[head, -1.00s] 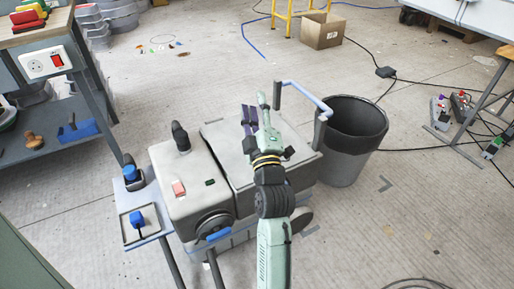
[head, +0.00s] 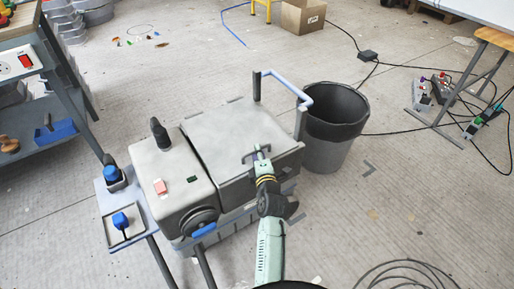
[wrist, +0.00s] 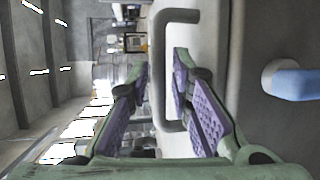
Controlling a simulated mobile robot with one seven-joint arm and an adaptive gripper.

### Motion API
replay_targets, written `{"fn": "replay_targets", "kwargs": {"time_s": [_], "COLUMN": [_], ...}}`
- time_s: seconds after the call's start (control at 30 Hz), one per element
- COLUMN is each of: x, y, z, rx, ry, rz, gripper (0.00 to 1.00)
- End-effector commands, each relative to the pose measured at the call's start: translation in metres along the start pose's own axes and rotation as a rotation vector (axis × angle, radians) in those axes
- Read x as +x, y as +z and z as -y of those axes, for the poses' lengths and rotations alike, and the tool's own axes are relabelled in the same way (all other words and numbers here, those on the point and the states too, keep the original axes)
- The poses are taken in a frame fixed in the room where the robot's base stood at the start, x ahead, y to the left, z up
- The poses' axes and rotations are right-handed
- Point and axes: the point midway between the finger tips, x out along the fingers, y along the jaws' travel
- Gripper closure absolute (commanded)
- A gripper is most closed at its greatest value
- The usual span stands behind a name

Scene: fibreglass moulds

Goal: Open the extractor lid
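The extractor is a grey machine on a wheeled stand. Its broad grey lid (head: 225,135) lies flat and looks shut. A dark bar handle (head: 247,157) is near the lid's front right edge; it shows upright in the wrist view (wrist: 160,70). My gripper (head: 258,152) is at this handle; in the wrist view its two purple-padded fingers (wrist: 160,85) are apart. The bar appears between the fingertips, with a gap to the left finger and close to the right one. Whether the right finger touches it I cannot tell.
A blue push bar (head: 285,85) rises behind the lid. A black-rimmed bin (head: 334,125) stands close on the right. A small side tray (head: 130,212) with blue plugs is on the left. Cables and power strips (head: 440,90) lie on the floor at right.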

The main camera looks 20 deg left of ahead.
Motion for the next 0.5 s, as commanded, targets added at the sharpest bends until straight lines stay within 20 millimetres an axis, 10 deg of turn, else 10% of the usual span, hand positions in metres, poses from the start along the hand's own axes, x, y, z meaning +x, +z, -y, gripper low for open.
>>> {"fn": "replay_targets", "kwargs": {"time_s": [0.5], "x": [0.021], "y": [-0.001], "z": [0.0], "rx": [0.0], "ry": [0.0], "rz": [-0.001], "gripper": [0.8]}}
